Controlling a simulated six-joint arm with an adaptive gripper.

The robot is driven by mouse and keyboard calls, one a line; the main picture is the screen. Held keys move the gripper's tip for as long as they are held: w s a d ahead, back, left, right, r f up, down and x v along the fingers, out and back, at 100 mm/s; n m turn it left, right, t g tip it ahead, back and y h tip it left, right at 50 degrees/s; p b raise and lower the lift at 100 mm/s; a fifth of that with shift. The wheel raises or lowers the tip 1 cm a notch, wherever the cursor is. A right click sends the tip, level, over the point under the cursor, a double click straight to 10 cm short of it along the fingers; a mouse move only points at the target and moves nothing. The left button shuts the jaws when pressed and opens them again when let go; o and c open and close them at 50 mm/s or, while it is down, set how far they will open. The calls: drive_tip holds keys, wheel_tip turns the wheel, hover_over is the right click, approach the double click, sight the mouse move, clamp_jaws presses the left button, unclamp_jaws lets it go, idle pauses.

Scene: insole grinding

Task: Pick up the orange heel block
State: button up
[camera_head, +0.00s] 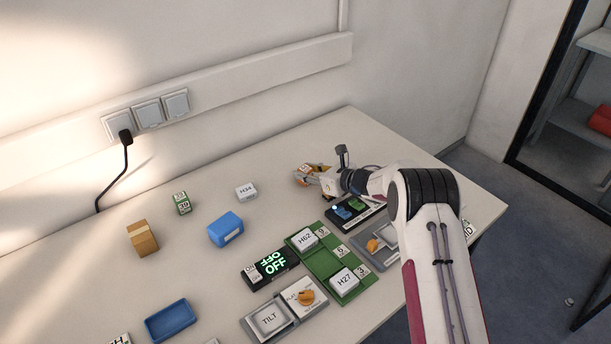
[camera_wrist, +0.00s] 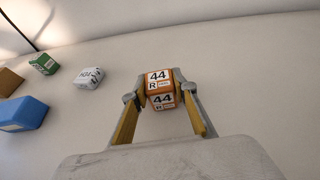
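The orange heel block (camera_wrist: 161,87), with white labels reading 44 and R, sits between the two fingertips of my gripper (camera_wrist: 161,84) in the wrist view. A finger lies along each side of it, and I see no gap on either side, so the gripper looks shut on it. In the head view my gripper (camera_head: 314,180) is low over the far part of the table, with the orange block (camera_head: 304,170) at its tips. The fingers partly hide the block there. I cannot tell whether the block touches the table.
A white H34 block (camera_head: 246,192), a green block (camera_head: 181,203), a tan block (camera_head: 142,238) and a blue block (camera_head: 226,230) stand to the left. A green rack (camera_head: 325,268), an OFF display (camera_head: 271,267), a TILT panel (camera_head: 285,315) and a blue tray (camera_head: 171,321) lie nearer.

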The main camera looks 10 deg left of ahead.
sight(306, 169)
drive_tip(key=shift+r, duration=0.15)
drive_tip(key=shift+c, duration=0.2)
drive_tip(key=shift+r, duration=4.9)
